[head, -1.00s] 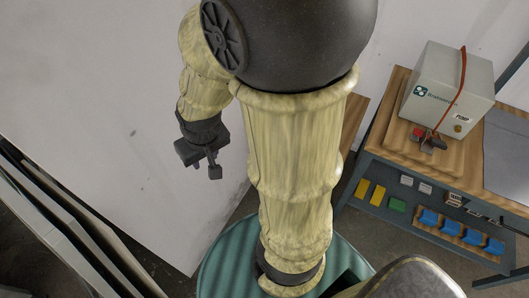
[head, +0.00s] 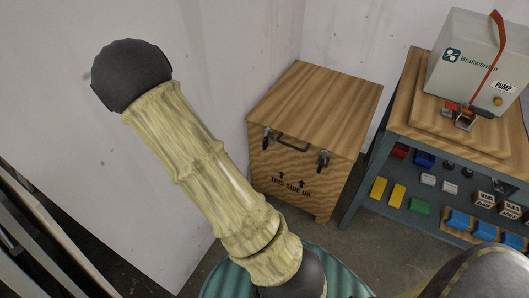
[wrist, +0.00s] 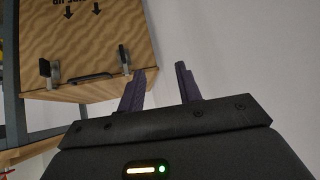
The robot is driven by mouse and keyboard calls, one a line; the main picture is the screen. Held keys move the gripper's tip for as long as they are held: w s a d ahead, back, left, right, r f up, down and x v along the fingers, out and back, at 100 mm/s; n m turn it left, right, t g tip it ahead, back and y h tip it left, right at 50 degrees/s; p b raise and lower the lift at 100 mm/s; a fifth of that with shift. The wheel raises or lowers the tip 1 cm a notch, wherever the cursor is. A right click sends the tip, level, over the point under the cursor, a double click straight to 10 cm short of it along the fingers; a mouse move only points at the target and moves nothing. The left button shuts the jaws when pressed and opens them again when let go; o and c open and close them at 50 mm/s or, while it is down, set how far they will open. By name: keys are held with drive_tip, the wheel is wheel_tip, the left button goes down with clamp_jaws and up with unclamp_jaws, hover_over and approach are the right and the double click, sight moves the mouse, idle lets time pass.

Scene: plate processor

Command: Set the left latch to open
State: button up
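A wooden crate (head: 315,100) stands against the wall, with two dark latches on its front under the lid edge. The left latch (head: 268,136) and the right latch (head: 323,160) flank a handle (head: 293,143). The wrist view shows the crate (wrist: 95,40) upside down, with the left latch (wrist: 123,58) on the picture's right. My gripper (wrist: 160,68) is open and empty, its fingers apart. One finger appears close to the left latch in that picture, but the latch looks farther off. The head view does not show my gripper.
A workbench (head: 411,100) stands right of the crate, bearing a grey pump box (head: 475,65) with a red lever. Its lower shelf holds several coloured blocks. White walls (head: 210,50) stand close behind and left of the crate. Some floor (head: 345,245) is clear before the crate.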

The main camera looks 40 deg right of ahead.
sight(263, 142)
drive_tip(key=s+d+f+m+h+b, duration=0.1)
drive_tip(key=d+f+h+b, duration=0.3)
drive_tip(key=f+b, duration=0.3)
drive_tip(key=s+d+f+m+h+b, duration=0.1)
drive_tip(key=d+f+m+h+b, duration=0.1)
drive_tip(key=d+f+h+b, duration=0.2)
wheel_tip(263, 142, down, 3)
drive_tip(key=h+b, duration=0.2)
drive_tip(key=b, duration=0.1)
drive_tip(key=shift+d, duration=0.15)
drive_tip(key=shift+w, duration=0.1)
drive_tip(key=b+x, duration=0.4)
drive_tip(key=x, duration=1.3)
drive_tip(key=shift+w+d, duration=0.15)
drive_tip(key=shift+w, duration=0.1)
drive_tip(key=shift+r, duration=0.1)
drive_tip(key=shift+t, duration=0.3)
clamp_jaws()
